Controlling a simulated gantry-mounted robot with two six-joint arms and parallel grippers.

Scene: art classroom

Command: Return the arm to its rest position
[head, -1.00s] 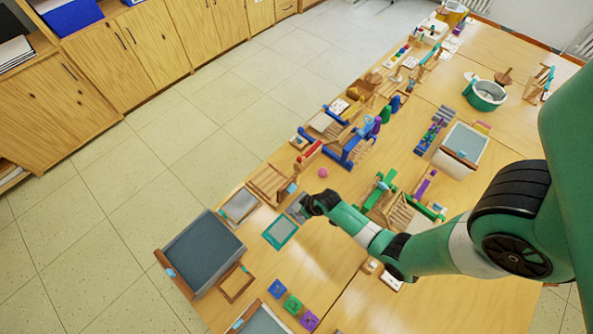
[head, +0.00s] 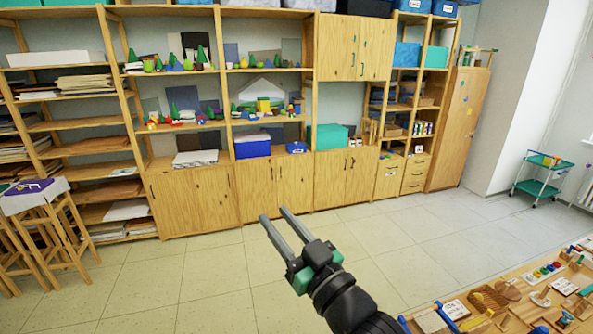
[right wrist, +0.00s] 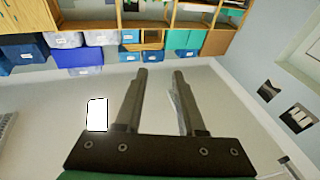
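My right gripper (head: 274,213) is raised in front of the cabinets in the head view, with its two grey fingers pointing up and to the left. The fingers are parallel with a gap between them, and nothing is held. In the right wrist view the same gripper (right wrist: 161,72) shows two separate fingers with empty space between them. My left gripper is in neither view.
The wooden table (head: 462,288) with several toys is at the lower right. A wooden shelf wall (head: 222,120) runs along the back. Stools (head: 45,225) stand at the left and a green cart (head: 543,180) at the right. Open tiled floor (head: 190,280) lies between.

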